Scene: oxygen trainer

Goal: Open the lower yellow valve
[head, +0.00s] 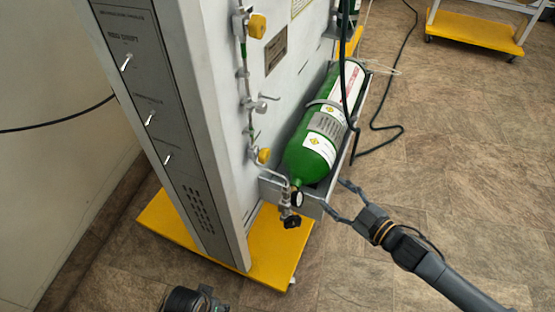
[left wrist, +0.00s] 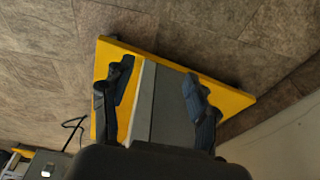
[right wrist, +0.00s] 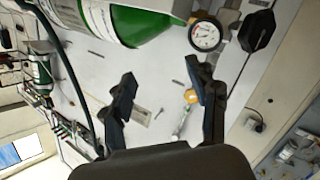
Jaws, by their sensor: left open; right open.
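The lower yellow valve (head: 263,155) is a small yellow knob on the pipe at the panel's side, left of the green cylinder's lower end. A yellow valve (right wrist: 190,96) shows beside a fingertip in the right wrist view; I cannot tell which one it is. My right gripper (head: 334,196) is open and empty, to the right of and below the lower valve, near the cylinder tray's end. Its spread fingers show in the right wrist view (right wrist: 162,72). My left gripper (left wrist: 158,78) is open and empty above the yellow base; only part of its arm shows at the head view's bottom edge.
The upper yellow valve (head: 257,25) sits higher on the pipe. The green cylinder (head: 312,150) lies in a grey tray, with a gauge (head: 297,199) and black knob (head: 292,222) at its end. A black hose (head: 386,127) hangs to the floor.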

